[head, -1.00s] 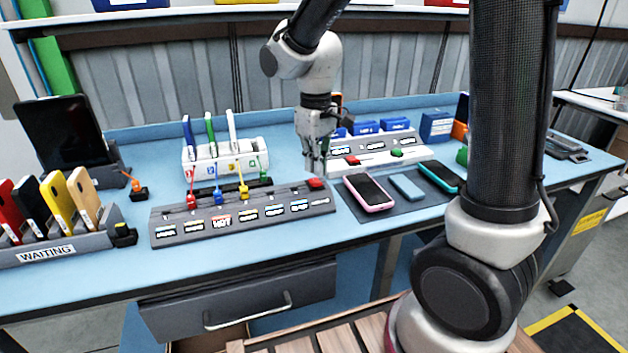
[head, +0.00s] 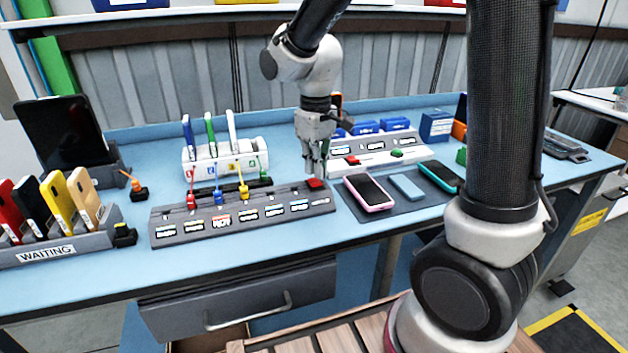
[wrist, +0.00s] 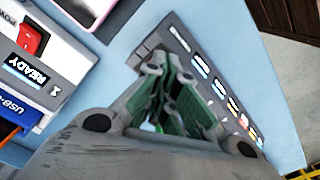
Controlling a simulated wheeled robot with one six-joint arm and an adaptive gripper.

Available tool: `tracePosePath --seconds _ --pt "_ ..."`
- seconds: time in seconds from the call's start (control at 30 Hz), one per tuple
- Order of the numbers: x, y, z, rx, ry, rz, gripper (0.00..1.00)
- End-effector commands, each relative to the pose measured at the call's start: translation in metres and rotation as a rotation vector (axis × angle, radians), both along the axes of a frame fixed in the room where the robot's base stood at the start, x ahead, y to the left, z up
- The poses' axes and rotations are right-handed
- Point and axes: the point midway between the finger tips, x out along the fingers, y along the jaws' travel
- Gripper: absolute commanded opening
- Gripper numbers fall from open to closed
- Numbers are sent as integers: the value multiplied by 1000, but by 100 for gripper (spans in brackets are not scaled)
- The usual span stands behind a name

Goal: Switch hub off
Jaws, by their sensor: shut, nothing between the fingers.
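The grey hub (head: 245,216) lies on the blue bench, with a row of labelled ports and a red switch (head: 316,184) at its right end. Red, blue and yellow plugs sit along its left half. My gripper (head: 317,176) is shut and empty, pointing down with its fingertips at the red switch. I cannot tell whether they touch it or press it. In the wrist view my closed fingers (wrist: 168,112) lie over the end of the hub (wrist: 185,48) and hide its switch.
A white-and-grey station (head: 375,150) with a red and a green button stands just behind right; its READY label shows in the wrist view. Phones lie on a dark mat (head: 400,205) to the right. A white rack (head: 226,158) stands behind the hub.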

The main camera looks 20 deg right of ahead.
Motion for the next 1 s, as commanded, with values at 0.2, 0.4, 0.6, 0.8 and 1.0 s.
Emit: tracePosePath --seconds 0.2,0.4,0.6,0.8,1.0 --pt "0 0 -4 0 0 0 0" --pt "0 0 -7 0 0 0 0" --pt "0 0 -9 0 1 0 0" --pt "0 0 -12 0 0 0 0" --pt "0 0 -15 0 0 0 0"
